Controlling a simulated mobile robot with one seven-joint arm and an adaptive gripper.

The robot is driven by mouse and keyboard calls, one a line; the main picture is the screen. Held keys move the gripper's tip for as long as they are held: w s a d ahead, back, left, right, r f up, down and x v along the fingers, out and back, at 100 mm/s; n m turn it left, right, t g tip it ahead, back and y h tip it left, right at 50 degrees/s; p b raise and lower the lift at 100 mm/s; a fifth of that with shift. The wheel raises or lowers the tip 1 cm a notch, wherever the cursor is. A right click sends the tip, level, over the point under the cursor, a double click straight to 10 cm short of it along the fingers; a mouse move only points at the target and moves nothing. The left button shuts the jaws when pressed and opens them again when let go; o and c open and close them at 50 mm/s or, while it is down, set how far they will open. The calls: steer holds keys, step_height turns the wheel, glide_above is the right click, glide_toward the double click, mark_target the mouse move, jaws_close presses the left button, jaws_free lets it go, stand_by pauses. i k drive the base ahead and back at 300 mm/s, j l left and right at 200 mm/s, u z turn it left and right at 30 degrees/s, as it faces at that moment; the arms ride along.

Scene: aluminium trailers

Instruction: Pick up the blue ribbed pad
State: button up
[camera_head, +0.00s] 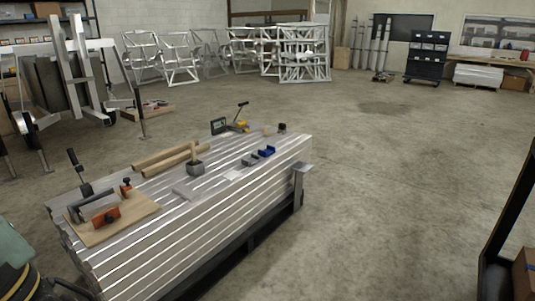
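A small blue object (266,151), which looks like the blue ribbed pad, lies on the ribbed aluminium bench top (225,204) toward its far right end. It is too small here to make out its ribs. A small dark grey block (250,159) lies close to its left. My gripper is not in this view, so I cannot see its state or where it is relative to the pad.
The bench also bears a grey holder (196,168), brown tubes (172,160), a wooden board (112,221) with orange-and-black clamps, and a yellow tool (240,126). A black frame (507,220) stands at right. Open concrete floor (390,190) lies right of the bench.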

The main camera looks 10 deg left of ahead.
mark_target(270, 149)
steer(key=i+l, duration=0.15)
steer(key=i, duration=0.4)
steer(key=i+l+u, duration=0.1)
steer(key=i, duration=0.4)
steer(key=i+l, duration=0.15)
steer(key=i, duration=0.35)
steer(key=i+l+u, duration=0.1)
steer(key=i, duration=0.45)
steer(key=i+l, duration=0.3)
steer(key=i, duration=0.2)
steer(key=i+l, duration=0.2)
steer(key=i, duration=0.3)
steer(key=u, duration=0.05)
